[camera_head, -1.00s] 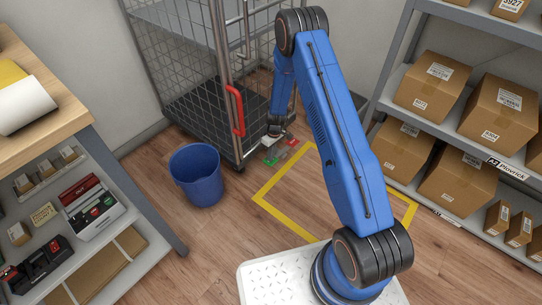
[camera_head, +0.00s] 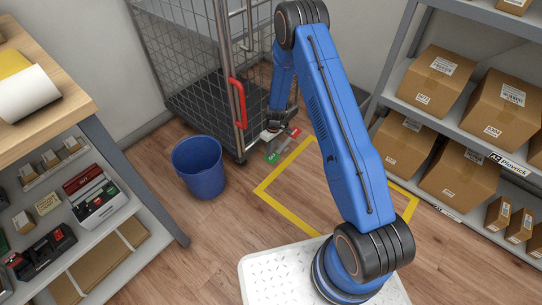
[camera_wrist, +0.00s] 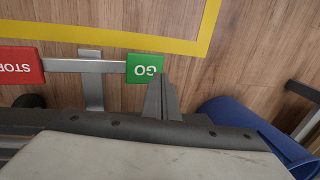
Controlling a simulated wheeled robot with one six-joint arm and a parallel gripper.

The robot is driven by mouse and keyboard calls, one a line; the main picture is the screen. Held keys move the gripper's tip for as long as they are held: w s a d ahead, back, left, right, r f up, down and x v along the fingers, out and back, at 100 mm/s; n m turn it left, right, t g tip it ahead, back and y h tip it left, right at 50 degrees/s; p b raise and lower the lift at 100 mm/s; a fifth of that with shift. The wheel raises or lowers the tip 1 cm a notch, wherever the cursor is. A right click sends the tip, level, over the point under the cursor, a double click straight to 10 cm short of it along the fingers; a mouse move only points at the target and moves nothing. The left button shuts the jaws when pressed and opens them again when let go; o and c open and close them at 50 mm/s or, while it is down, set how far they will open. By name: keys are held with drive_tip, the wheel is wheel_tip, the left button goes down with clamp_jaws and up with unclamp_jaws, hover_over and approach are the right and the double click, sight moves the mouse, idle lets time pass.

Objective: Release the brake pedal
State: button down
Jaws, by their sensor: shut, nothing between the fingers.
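The brake pedal is a grey metal bar with a red STOP pad (camera_wrist: 21,65) at one end and a green GO pad (camera_wrist: 144,68) at the other, low on the roll cage (camera_head: 239,105). The green pad (camera_head: 272,156) and red pad (camera_head: 295,132) also show in the head view, close to the floor. My gripper (camera_wrist: 162,82) is shut and empty. Its fingertips lie at the lower right edge of the GO pad in the wrist view; I cannot tell whether they touch it. In the head view my arm hides part of the cage and the fingers are hard to make out.
A blue bucket (camera_head: 198,168) stands on the floor left of the cage. A yellow floor marking (camera_head: 285,217) lies in front. A shelf with cartons (camera_head: 436,78) is at the right, a wooden counter (camera_head: 45,118) at the left. The marked floor is mostly clear.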

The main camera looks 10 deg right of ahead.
wheel_tip(320, 180, up, 11)
drive_tip(key=s+a, duration=0.1)
drive_tip(key=shift+f, duration=0.2)
drive_tip(key=shift+a, duration=0.1)
idle(0.4)
drive_tip(key=s+d+r+m+t, duration=0.15)
drive_tip(key=s+r, duration=0.25)
drive_tip(key=r, duration=0.8)
drive_tip(key=s+d+r+m, duration=0.15)
drive_tip(key=s+r, duration=0.35)
drive_tip(key=r, duration=0.6)
drive_tip(key=s+d+r+t, duration=0.15)
drive_tip(key=s+r, duration=0.25)
drive_tip(key=r, duration=0.8)
drive_tip(key=s+d+r+m+t, duration=0.1)
drive_tip(key=s+r, duration=0.3)
drive_tip(key=s, duration=0.5)
drive_tip(key=s+d+r+m+t+h, duration=0.1)
drive_tip(key=s+d+r, duration=0.2)
drive_tip(key=s, duration=0.7)
drive_tip(key=s+d+r+m, duration=0.1)
drive_tip(key=s+r, duration=0.4)
drive_tip(key=s, duration=0.5)
drive_tip(key=shift+s+d+r+m+t, duration=0.25)
drive_tip(key=shift+d+m+t, duration=0.15)
drive_tip(key=shift+m, duration=0.2)
